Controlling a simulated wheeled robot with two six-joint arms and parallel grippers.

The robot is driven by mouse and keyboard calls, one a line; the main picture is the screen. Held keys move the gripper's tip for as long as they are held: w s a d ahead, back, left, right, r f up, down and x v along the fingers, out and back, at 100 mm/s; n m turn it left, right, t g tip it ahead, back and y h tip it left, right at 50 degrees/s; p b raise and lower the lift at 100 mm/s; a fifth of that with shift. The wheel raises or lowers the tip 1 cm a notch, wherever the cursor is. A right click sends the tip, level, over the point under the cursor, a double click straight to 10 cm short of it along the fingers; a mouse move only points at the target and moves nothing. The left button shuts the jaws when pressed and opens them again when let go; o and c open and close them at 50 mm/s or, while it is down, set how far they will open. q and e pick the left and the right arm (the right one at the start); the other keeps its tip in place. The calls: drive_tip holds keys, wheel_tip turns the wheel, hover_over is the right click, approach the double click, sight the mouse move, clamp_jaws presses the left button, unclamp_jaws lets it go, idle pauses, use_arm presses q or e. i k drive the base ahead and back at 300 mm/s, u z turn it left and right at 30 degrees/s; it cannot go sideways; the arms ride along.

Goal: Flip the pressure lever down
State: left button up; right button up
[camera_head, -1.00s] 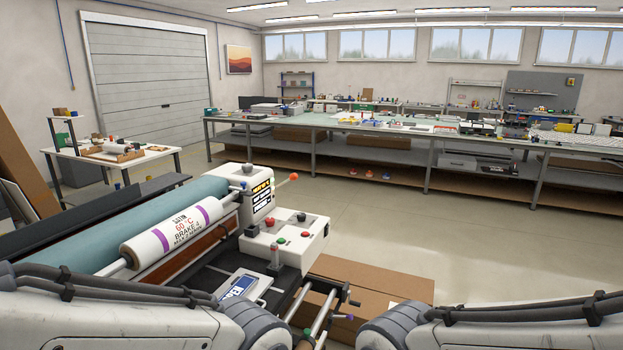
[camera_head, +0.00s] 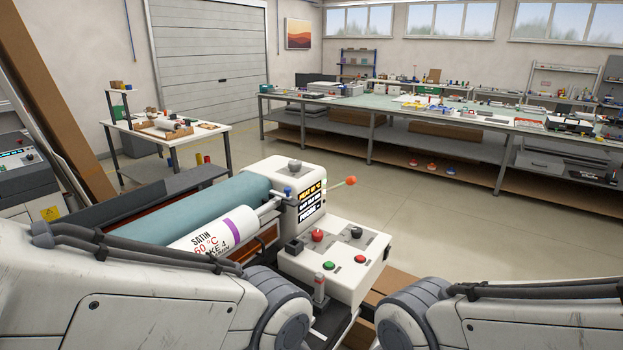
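The laminating machine stands in front of me, with a teal roller (camera_head: 205,208) and a white film roll (camera_head: 210,238) marked with a purple band. A thin lever with an orange ball end (camera_head: 350,181) sticks out to the right from the white end housing (camera_head: 300,198), angled slightly upward. It looks like the pressure lever, though no label on it is readable. Both my arms come in at the lower left and lower right, well short of the lever. Neither gripper shows in the picture.
A control box (camera_head: 338,262) with red, green and black knobs and buttons adjoins the housing. A cardboard box (camera_head: 388,287) lies right of the machine. A small side table (camera_head: 178,138) and a long workbench (camera_head: 470,117) stand behind, with clear floor between.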

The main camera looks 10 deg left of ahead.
sight(352, 180)
drive_tip(key=u, duration=0.05)
drive_tip(key=k, duration=0.6)
drive_tip(key=z, duration=0.35)
drive_tip(key=i, duration=0.5)
drive_tip(key=z, duration=0.7)
drive_tip(key=i, duration=1.5)
drive_tip(key=u, duration=1.1)
drive_tip(key=i, duration=0.55)
drive_tip(key=u, duration=0.45)
